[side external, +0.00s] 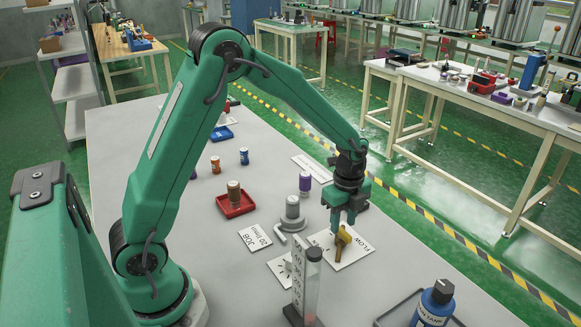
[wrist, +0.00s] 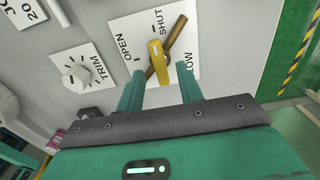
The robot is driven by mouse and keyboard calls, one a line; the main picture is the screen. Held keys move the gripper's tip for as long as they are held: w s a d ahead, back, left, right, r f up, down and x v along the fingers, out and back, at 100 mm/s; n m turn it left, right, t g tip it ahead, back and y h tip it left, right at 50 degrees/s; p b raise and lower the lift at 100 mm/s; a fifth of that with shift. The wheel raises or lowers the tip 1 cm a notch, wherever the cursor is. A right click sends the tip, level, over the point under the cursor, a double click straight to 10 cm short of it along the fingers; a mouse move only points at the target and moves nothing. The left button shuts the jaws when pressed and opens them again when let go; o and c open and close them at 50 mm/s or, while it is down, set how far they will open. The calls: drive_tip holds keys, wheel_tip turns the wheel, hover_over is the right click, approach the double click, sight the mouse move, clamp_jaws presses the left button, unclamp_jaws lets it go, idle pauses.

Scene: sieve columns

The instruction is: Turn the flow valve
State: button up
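The flow valve has a yellow handle (wrist: 157,60) with a brown bar crossing it, on a white plate (wrist: 127,65) marked OPEN, SHUT and FLOW. In the wrist view the handle's near end lies between the two teal fingers of my gripper (wrist: 160,76), with gaps on both sides. The fingers are open and hold nothing. In the side view my gripper (side external: 344,222) points down just above the valve (side external: 341,242) and partly hides it. Whether a finger touches the handle cannot be told.
A TRIM dial (wrist: 75,76) sits on a plate beside the valve. A clear column (side external: 311,285) stands in front of it, and a grey cylinder (side external: 292,210) and purple jar (side external: 305,182) stand behind left. A blue bottle (side external: 433,305) stands in a tray at the front right.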

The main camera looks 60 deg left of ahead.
sight(342, 233)
drive_tip(key=shift+f, duration=1.2)
clamp_jaws()
